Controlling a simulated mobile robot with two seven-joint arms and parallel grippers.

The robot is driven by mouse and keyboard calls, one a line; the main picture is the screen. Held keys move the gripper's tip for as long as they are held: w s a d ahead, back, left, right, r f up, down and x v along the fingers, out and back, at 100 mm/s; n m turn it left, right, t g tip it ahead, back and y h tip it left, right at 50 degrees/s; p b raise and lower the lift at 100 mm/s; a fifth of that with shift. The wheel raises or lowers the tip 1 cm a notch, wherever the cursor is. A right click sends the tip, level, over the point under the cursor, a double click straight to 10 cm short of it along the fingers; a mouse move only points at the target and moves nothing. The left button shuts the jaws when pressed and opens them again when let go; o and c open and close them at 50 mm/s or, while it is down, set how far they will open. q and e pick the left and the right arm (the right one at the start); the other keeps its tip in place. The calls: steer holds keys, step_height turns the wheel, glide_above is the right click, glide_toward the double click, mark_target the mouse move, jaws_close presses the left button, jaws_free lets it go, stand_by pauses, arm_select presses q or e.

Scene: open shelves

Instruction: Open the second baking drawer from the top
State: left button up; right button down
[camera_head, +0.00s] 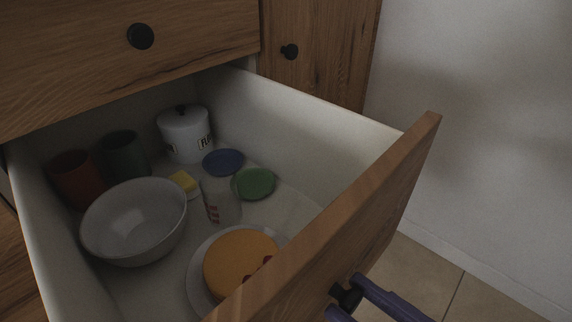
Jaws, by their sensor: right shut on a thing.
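The baking drawer (416,152) is pulled well out of the wooden cabinet, below a closed drawer front (200,50) with a round black knob (140,36). The open drawer's pale inner walls and floor show. My right gripper (347,296) is at the outer face of this drawer front, at the lower right, with purple fingers. It is shut on the drawer's dark knob (345,294), which is partly hidden. My left gripper is not in view.
The drawer holds a grey bowl (135,222), a white lidded canister (186,135), red and green cups, small blue and green dishes, and an orange cake (240,262) on a plate. A cabinet door (315,50) and bare wall (480,120) stand at right. Tiled floor (430,270) shows below.

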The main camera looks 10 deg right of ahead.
steer(key=v, duration=0.4)
steer(key=shift+s, duration=0.1)
steer(key=c, duration=0.6)
jaws_free()
steer(key=shift+o, duration=0.2)
steer(key=shift+d, duration=0.1)
steer(key=v, duration=1)
steer(key=shift+p, duration=0.4)
